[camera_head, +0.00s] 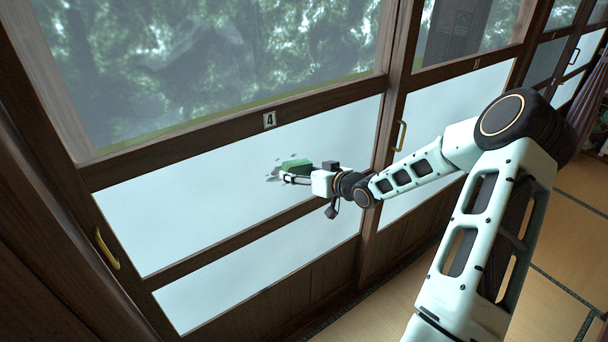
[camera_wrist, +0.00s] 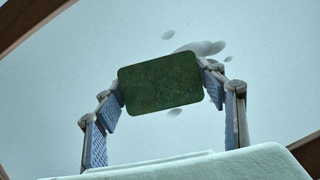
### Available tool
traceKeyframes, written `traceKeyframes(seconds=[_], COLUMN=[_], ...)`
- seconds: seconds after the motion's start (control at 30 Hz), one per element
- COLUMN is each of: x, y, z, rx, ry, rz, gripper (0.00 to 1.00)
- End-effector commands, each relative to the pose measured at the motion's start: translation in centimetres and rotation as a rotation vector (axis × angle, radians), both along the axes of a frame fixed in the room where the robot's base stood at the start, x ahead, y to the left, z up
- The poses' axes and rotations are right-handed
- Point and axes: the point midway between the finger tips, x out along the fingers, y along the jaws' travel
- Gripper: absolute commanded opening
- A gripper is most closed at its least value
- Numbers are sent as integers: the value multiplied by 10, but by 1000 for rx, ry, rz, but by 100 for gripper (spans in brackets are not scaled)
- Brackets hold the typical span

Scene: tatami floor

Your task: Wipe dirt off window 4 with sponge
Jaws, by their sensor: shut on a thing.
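Window 4 (camera_head: 190,215) has a frosted lower pane in a dark wooden frame, with a small "4" plate (camera_head: 269,120) on its crossbar. A green sponge (camera_head: 295,166) is at the pane, in front of grey dirt spots (camera_head: 272,173). My gripper (camera_head: 292,172) is shut on the sponge. In the wrist view the sponge (camera_wrist: 160,82) sits between the two fingers, slightly tilted. Grey dirt spots (camera_wrist: 203,47) show above and beside it, and a small one below it (camera_wrist: 174,112). I cannot tell whether the sponge touches the pane. The sponge hides part of the dirt.
Brass handles are on the window's left frame (camera_head: 107,248) and on the neighbouring window (camera_head: 400,135). A wooden post (camera_head: 388,110) stands between the two windows. Tatami floor (camera_head: 575,225) lies open at the lower right. Clear glass with trees behind is above the crossbar.

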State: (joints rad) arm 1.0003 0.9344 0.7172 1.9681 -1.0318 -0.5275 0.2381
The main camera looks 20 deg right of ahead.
Motion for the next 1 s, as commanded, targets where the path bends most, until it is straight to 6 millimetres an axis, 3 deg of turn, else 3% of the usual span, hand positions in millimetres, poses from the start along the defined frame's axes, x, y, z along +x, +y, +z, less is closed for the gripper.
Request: traceKeyframes(seconds=[0.13,1.0], x=[-5,-21], y=[17,60], z=[-1,-1], rx=[2,1], ry=[-2,0], rz=[9,5], gripper=[45,45])
